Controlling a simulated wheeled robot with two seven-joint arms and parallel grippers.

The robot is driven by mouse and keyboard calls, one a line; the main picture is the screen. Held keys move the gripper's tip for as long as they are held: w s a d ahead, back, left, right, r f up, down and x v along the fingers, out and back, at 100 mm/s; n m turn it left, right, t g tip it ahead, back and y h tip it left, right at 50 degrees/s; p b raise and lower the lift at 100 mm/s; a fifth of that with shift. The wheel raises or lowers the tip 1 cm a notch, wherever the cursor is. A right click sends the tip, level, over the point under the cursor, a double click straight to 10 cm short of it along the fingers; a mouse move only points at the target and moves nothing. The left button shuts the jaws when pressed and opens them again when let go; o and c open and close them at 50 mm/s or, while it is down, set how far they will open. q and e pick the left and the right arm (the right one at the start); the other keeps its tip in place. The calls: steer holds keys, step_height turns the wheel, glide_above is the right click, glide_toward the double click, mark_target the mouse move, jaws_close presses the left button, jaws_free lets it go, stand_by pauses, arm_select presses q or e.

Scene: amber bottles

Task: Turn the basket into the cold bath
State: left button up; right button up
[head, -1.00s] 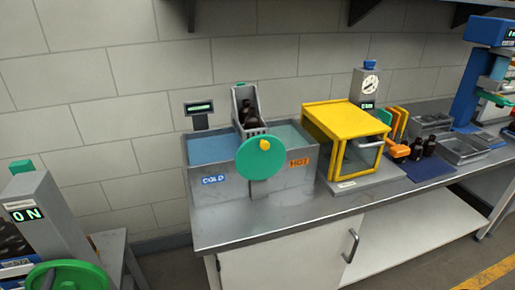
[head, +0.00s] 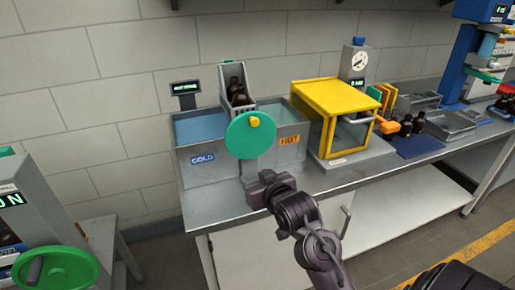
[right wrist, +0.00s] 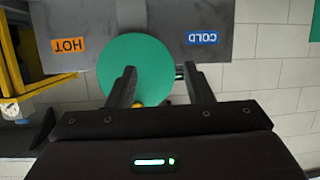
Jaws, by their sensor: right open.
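The grey basket (head: 223,84) holds dark amber bottles (head: 238,92) and sits tilted above the divider between the two baths. The cold bath (head: 203,157), with blue liquid, is on the left. The hot bath (head: 289,140) is on the right. A green disc (head: 246,143) with a yellow knob (head: 255,122) is on the front, below the basket. My right gripper (head: 250,181) is open and empty, below and in front of the disc. In the right wrist view the disc (right wrist: 145,55) shows beyond the open fingers, behind the left one. My left gripper is out of view.
A yellow-framed cabinet (head: 322,95) stands close on the right, with a dial clock (head: 355,62) behind it. Bottles (head: 412,124) and a metal tray (head: 452,124) lie further right. A machine with a green wheel (head: 55,271) stands at lower left.

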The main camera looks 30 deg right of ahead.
mark_target(256, 124)
steer(key=w+d+r+m+t+h, duration=0.25)
steer(key=d+r, duration=0.25)
steer(key=r, duration=0.3)
steer(key=shift+n+t, duration=0.45)
steer(key=p+x, duration=0.2)
steer(key=x, duration=0.5)
steer(key=shift+w+r+p, duration=0.1)
steer(key=shift+w+p, duration=0.2)
steer(key=shift+w, duration=0.05)
jaws_close()
